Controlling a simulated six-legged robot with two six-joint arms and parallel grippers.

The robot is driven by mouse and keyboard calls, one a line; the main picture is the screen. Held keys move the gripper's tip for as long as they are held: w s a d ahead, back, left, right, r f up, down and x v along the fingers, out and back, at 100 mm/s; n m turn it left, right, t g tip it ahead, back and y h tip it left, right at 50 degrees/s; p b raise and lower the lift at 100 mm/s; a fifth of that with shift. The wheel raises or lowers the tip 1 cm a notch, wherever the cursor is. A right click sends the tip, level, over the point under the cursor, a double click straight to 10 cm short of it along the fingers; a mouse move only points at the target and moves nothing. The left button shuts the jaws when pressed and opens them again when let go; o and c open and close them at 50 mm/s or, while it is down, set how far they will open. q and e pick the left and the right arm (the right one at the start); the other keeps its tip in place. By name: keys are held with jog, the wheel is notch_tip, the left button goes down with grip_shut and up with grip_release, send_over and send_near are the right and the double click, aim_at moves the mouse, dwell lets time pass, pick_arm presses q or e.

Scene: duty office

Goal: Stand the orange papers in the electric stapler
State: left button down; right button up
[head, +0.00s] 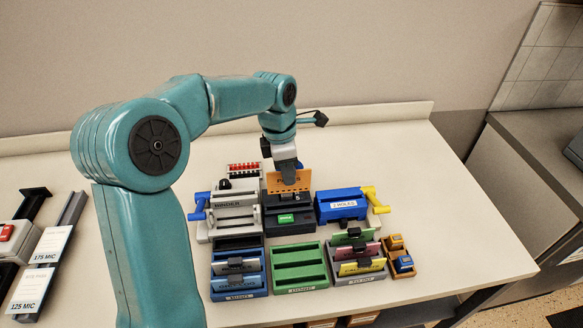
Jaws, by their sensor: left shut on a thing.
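My left gripper (288,178) is shut on the orange papers (303,182). It holds them upright, directly above or in the top of the dark electric stapler (290,219). The stapler has a small green panel on its front. I cannot tell whether the papers' lower edge touches the stapler, and the gripper hides part of their face. My right gripper is not in view.
In front are a blue rack (238,283), an empty green rack (299,269), a grey rack (363,275) with papers and an orange tray (402,268).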

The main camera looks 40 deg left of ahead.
aim_at(287, 191)
pick_arm(q)
jog(key=shift+r, duration=0.1)
jog(key=shift+s+a+f+b, duration=0.15)
jog(key=shift+f+b, duration=0.15)
jog(key=shift+b, duration=0.15)
notch_tip(287, 191, down, 7)
jog(key=b, duration=0.6)
jog(key=shift+f+b, duration=0.3)
jog(key=shift+f, duration=0.3)
jog(key=c, duration=0.9)
grip_release()
